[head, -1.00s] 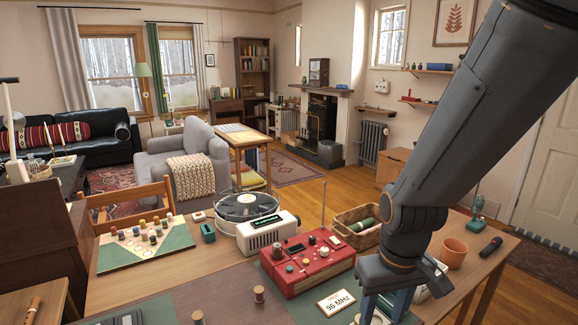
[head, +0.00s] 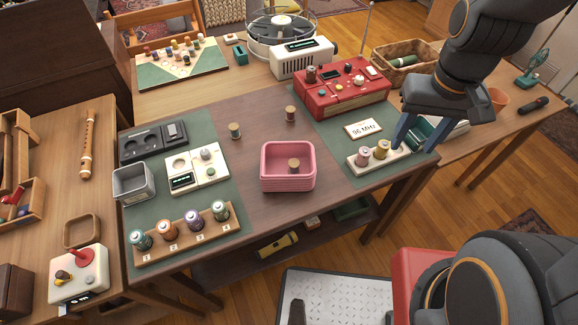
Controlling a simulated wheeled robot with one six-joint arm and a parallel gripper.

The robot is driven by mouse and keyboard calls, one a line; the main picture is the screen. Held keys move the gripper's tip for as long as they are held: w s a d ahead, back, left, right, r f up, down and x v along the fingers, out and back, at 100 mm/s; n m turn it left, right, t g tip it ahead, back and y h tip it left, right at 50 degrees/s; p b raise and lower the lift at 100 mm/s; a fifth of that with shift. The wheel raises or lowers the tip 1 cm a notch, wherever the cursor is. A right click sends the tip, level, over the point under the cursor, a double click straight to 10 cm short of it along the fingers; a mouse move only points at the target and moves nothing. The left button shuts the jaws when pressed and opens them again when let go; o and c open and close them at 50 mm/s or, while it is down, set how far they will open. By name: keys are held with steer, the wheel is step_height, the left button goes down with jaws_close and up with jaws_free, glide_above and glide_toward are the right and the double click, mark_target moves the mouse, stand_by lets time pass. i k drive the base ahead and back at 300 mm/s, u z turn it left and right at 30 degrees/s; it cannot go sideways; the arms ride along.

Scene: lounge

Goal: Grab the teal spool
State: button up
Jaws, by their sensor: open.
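A spool with teal thread (head: 235,131) stands upright on the bare middle of the table, behind the pink basket. The numbered wooden rack (head: 187,238) at the front left also holds a teal-looking spool (head: 141,239) at its left end and a greenish one (head: 220,211) at its right end. My gripper (head: 416,149) is at the right side of the table, its blue fingers apart and pointing down.
The pink basket (head: 288,177) holds a brown spool (head: 294,165). Another brown spool (head: 290,113) stands behind it. A grey tin (head: 132,183) stands at left.

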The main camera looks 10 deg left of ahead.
mark_target(234, 128)
steer(key=u, duration=1.15)
steer(key=k, duration=0.55)
steer(key=z, duration=0.6)
steer(key=k, duration=0.7)
steer(key=u, duration=0.75)
steer(key=i, duration=1.65)
steer(key=z, duration=0.65)
